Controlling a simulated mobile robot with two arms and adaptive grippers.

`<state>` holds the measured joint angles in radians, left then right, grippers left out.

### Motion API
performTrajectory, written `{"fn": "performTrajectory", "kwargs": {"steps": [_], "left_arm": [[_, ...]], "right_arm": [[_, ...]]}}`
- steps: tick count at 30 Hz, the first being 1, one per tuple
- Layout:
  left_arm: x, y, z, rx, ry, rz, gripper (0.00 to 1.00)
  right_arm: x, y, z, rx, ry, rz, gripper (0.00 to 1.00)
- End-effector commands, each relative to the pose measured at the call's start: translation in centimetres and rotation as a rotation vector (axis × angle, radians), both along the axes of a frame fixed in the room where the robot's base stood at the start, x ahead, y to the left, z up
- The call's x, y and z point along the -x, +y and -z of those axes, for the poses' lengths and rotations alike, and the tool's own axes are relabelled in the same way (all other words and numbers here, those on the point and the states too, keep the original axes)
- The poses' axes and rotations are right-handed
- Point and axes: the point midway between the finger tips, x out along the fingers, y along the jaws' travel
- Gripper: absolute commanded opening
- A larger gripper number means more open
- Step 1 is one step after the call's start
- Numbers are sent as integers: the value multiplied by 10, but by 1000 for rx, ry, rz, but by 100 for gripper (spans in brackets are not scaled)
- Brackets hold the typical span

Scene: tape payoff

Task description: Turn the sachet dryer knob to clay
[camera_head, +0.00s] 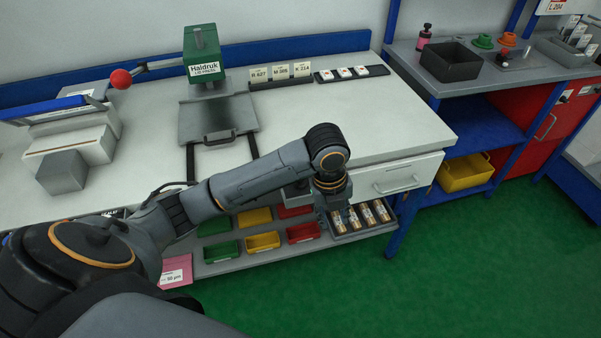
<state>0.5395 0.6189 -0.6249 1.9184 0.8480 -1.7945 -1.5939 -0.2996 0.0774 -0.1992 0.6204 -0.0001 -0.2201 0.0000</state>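I cannot pick out a sachet dryer, a knob with settings or a "clay" mark for certain. A small red-topped part (503,52) stands on the grey side bench at the upper right, too small to tell whether it is a knob. My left arm reaches in from the left across the front of the white bench. My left gripper (330,203) points down in front of the bench's edge, beside the white drawer and above the lower shelf. Its fingers are too dark and hidden to read. My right gripper is out of view.
The white bench (370,115) carries a green Haldruk press (202,50) with a red ball lever (121,79). Below are coloured bins (262,241) and a tray of several cylinders (375,228). A dark box (450,62) stands right. Green floor (470,270) is clear.

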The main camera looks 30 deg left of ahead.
Motion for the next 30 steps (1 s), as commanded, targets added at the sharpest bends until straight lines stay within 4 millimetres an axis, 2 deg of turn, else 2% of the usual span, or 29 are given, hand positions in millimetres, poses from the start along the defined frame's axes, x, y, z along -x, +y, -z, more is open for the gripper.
{"fn": "performTrajectory", "kwargs": {"steps": [1, 6, 12, 15, 18, 22, 30], "left_arm": [[-16, 18, -18, -42, -3, 91, 33], [-45, 71, -72, -121, 36, 396, 33], [-58, 116, -128, -134, 65, 623, 33], [-60, 126, -142, -129, 68, 679, 33], [-60, 130, -145, -125, 71, 704, 33], [-59, 130, -133, -124, 73, 709, 33], [-58, 130, -78, -125, 74, 708, 33]], "right_arm": [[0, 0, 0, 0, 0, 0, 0], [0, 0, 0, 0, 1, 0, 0], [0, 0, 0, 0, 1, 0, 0], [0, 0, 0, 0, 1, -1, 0], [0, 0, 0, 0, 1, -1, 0], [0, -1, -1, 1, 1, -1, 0], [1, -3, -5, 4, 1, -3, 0]]}}
